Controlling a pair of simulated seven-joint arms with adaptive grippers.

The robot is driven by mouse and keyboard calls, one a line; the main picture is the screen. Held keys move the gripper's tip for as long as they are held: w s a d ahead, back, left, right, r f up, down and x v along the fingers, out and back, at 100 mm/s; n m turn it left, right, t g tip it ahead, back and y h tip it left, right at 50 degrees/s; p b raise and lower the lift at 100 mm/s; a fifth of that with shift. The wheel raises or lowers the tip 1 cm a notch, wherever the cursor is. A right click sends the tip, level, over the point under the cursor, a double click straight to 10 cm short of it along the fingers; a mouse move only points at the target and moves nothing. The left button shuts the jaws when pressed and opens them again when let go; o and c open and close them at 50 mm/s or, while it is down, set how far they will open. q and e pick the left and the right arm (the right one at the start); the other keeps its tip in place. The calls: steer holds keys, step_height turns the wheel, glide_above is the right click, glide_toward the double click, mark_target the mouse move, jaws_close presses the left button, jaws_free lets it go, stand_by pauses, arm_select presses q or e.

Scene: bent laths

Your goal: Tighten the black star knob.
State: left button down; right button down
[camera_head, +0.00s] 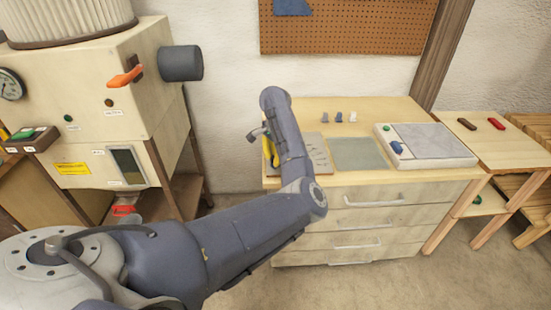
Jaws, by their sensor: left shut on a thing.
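I cannot make out the black star knob in the head view; part of the bench is hidden behind my left arm. My left arm reaches from the lower left over the left side of the wooden bench (452,178). My left gripper (259,134) is mostly hidden by the wrist at the bench's left end. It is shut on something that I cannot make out. A yellow piece (269,151) shows close beside the wrist; whether the gripper touches it is unclear. My right gripper is out of view.
A machine (85,110) with an orange lever (125,77) and a dark cylinder (181,63) stands at left. On the bench are a grey mat (358,153), small pegs (339,117) and a flat device (436,143). A pegboard (350,28) hangs behind.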

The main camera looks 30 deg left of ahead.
arm_select(q)
steer(key=m, duration=0.6)
steer(key=shift+m, duration=0.4)
steer(key=m, duration=0.3)
steer(key=shift+m, duration=0.3)
steer(key=m, duration=0.3)
steer(key=shift+m, duration=0.3)
steer(key=m, duration=0.3)
steer(key=shift+m, duration=0.3)
steer(key=m, duration=0.3)
steer(key=shift+m, duration=0.3)
steer(key=m, duration=0.6)
steer(key=shift+m, duration=0.3)
